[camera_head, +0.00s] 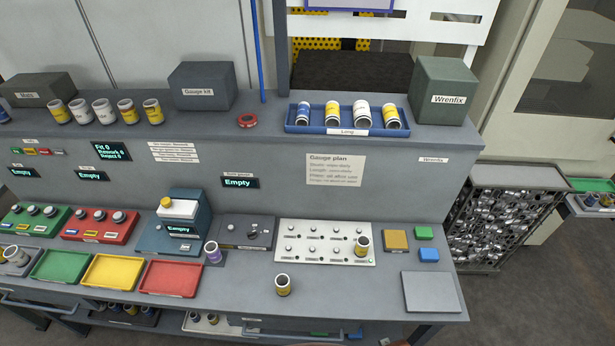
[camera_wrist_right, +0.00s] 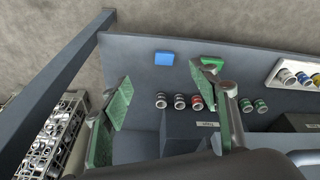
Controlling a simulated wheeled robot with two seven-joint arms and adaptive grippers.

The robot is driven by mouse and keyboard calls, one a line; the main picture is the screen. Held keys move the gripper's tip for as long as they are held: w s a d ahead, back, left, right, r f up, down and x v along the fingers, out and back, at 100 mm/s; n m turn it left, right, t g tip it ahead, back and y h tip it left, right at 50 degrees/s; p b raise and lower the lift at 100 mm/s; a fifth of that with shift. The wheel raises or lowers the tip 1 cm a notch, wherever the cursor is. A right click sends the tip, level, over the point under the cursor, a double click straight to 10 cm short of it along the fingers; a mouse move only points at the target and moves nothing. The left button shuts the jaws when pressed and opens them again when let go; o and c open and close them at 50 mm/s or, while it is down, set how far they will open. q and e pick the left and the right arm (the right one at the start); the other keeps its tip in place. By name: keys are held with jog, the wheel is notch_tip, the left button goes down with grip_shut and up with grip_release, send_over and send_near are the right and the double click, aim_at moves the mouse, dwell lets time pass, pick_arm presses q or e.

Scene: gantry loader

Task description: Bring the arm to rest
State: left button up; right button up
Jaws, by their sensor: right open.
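My right gripper (camera_wrist_right: 166,82) shows only in the right wrist view. Its two green-padded fingers are spread apart with nothing held between them. Beyond the fingers is a grey surface with a blue block (camera_wrist_right: 164,58), a green block (camera_wrist_right: 212,62) and several small cylinders (camera_wrist_right: 179,101) in a row. I cannot tell how far the fingers are from these. No gripper shows clearly in the head view, and my left gripper is in neither view.
The grey bench (camera_head: 340,300) carries a white gauge plate (camera_head: 325,242), green (camera_head: 60,266), yellow (camera_head: 111,271) and red (camera_head: 171,278) trays and a loose cylinder (camera_head: 283,285). A blue tray (camera_head: 347,131) of cylinders stands on the upper shelf. A wire bin (camera_head: 505,215) is at right.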

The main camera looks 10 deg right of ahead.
jog(key=s+f+b, duration=0.1)
jog(key=s+f, duration=0.2)
jog(key=f, duration=0.4)
jog(key=s+f+g+b, duration=0.1)
jog(key=s+f, duration=0.3)
jog(key=f, duration=0.3)
jog(key=s+f+b, duration=0.1)
jog(key=s+f, duration=0.2)
jog(key=f, duration=0.4)
jog(key=s+f+b, duration=0.2)
jog(key=s+f, duration=0.7)
jog(key=s, duration=0.3)
jog(key=shift+f+n+g, duration=0.25)
jog(key=shift+n+g, duration=0.15)
